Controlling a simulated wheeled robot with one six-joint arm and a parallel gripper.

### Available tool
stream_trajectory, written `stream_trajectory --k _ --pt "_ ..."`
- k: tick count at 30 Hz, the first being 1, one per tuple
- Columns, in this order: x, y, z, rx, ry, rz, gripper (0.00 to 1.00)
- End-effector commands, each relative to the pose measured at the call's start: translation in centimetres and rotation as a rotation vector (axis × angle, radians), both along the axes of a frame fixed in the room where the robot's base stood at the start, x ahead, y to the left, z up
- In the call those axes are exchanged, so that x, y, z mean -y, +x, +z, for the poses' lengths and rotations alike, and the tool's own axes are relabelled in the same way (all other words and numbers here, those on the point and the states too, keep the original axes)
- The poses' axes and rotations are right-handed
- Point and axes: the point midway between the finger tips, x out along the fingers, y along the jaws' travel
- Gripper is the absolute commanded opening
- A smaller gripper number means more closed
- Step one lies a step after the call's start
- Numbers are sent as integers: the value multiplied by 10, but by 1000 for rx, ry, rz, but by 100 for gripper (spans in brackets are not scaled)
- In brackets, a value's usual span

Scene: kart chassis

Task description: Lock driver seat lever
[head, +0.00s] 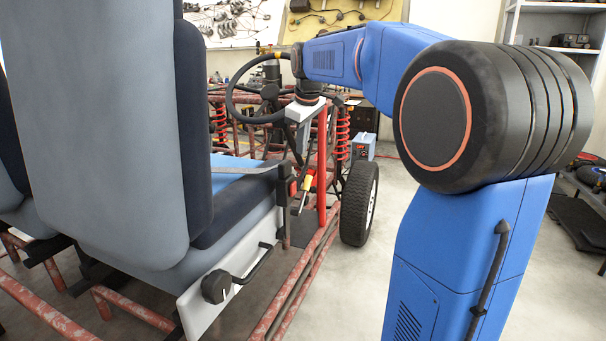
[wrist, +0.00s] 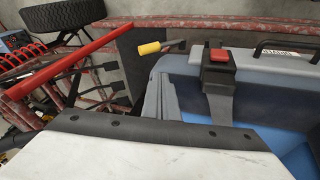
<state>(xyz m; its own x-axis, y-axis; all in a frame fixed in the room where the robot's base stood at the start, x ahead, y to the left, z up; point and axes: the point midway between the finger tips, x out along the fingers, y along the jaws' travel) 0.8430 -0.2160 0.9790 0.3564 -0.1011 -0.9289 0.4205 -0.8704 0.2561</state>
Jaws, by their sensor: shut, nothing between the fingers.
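The driver seat (head: 110,130) is grey and dark blue and fills the left of the head view. A black lever (head: 255,268) with a round black hub sits on the pale side panel of the seat base, tilted up toward the front. In the wrist view a black bar handle (wrist: 285,47) beside a small label shows at the top right; it looks like the same lever.
A yellow-handled lever (head: 307,183) stands by the seat's front, also in the wrist view (wrist: 150,48). A red belt buckle (wrist: 219,56) is beside the seat cushion.

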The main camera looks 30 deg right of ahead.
Motion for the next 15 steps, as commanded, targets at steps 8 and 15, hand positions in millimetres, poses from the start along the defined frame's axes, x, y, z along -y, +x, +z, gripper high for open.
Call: stream_trajectory --k 8,15 --pt "0 0 -3 -1 1 -1 0" --pt "3 9 -28 -3 1 -1 0"
